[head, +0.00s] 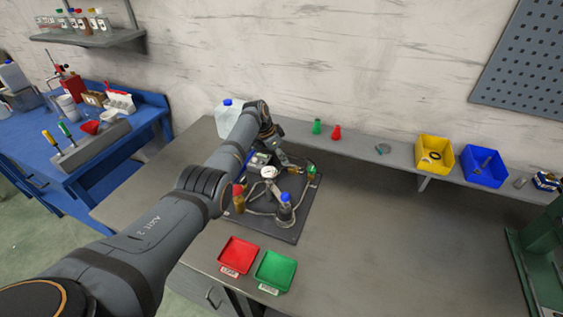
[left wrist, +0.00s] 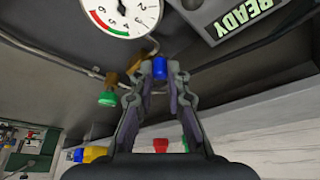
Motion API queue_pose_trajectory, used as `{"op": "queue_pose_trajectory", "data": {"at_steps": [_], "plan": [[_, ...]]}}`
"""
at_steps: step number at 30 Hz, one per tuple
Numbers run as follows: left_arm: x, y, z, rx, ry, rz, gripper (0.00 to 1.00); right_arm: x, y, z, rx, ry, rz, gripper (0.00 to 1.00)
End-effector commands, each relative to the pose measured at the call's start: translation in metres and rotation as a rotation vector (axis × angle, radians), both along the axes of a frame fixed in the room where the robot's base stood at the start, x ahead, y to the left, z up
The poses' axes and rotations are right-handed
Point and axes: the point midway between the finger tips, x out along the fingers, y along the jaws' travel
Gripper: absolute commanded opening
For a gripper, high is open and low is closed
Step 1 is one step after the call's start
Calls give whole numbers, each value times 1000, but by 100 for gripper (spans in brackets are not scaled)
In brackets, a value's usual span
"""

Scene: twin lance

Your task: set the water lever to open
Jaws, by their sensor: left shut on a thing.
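My left gripper (left wrist: 159,78) is shut on a small blue piece, which looks like the handle of the water lever (left wrist: 159,67). In the head view my left gripper (head: 290,163) is over the back of the dark rig board (head: 262,229); the lever itself is hidden there, and I cannot tell its angle. The round gauge (head: 268,172) also shows close to the gripper in the left wrist view (left wrist: 124,14). A green-knobbed brass fitting (head: 312,174) stands beside the gripper. My right gripper is not in view.
A box marked READY (left wrist: 245,18) is near the gripper. Red (head: 238,254) and green (head: 275,270) trays lie in front. The bench to the right is clear.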

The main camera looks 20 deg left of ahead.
Motion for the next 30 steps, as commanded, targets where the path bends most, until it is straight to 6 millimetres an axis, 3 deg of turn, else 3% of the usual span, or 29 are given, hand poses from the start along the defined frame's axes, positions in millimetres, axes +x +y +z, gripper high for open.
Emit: {"op": "queue_pose_trajectory", "data": {"at_steps": [12, 13, 18, 30], "plan": [[1, 0, 2, 1, -3, -5, 0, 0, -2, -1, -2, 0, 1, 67], [1, 0, 2, 1, -3, -5, 16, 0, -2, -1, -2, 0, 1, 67], [1, 0, 1, 1, -2, -6, 37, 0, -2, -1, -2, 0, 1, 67], [-1, 3, 8, 1, -3, -4, 37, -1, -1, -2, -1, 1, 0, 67]]}}
